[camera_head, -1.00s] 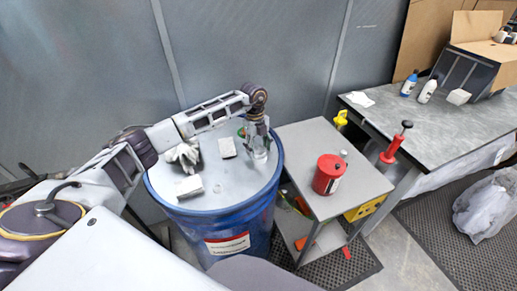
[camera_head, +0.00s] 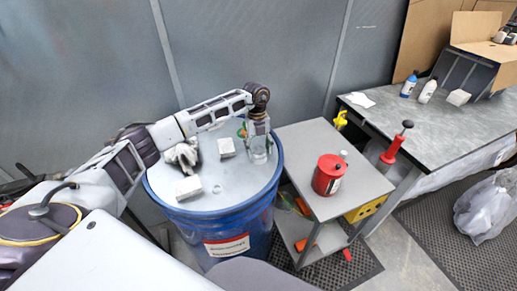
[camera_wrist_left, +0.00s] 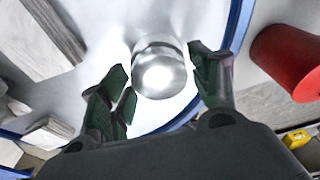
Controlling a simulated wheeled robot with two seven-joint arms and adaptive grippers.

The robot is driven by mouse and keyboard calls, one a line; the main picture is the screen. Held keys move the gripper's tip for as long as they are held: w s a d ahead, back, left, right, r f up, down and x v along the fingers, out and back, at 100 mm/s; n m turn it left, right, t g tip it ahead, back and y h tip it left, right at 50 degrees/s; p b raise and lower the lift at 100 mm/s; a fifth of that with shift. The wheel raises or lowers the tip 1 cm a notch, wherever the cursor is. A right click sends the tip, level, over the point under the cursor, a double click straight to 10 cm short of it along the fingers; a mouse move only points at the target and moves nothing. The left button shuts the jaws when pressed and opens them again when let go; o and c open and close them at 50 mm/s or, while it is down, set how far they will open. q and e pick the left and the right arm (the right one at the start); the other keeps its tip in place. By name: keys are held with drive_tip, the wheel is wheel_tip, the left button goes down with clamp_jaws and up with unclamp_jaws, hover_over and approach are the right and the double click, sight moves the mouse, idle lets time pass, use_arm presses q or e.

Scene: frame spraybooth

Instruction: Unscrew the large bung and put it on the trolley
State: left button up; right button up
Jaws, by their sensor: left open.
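The large bung (camera_wrist_left: 160,72), a shiny metal cylinder, stands on the lid of the blue drum (camera_head: 225,222), near the lid's right edge. In the head view my left gripper (camera_head: 261,154) points down over this spot and largely hides the bung. In the left wrist view the open left gripper (camera_wrist_left: 163,78) has one dark green-padded finger on each side of the bung. A gap shows on the left; contact on the right is unclear. The grey trolley (camera_head: 308,148) stands just right of the drum. My right gripper is not in view.
A workbench (camera_head: 450,130) is behind the trolley at right; a wall closes the back.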

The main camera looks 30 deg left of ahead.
use_arm(q)
drive_tip(key=shift+d+m+b, duration=0.1)
drive_tip(key=shift+m+b, duration=0.35)
drive_tip(key=shift+m, duration=1.25)
drive_tip(key=shift+m+y+b, duration=0.6)
drive_tip(key=shift+m+b, duration=0.1)
drive_tip(key=shift+m, duration=1.5)
drive_tip(key=shift+c, duration=0.2)
drive_tip(key=c, duration=0.6)
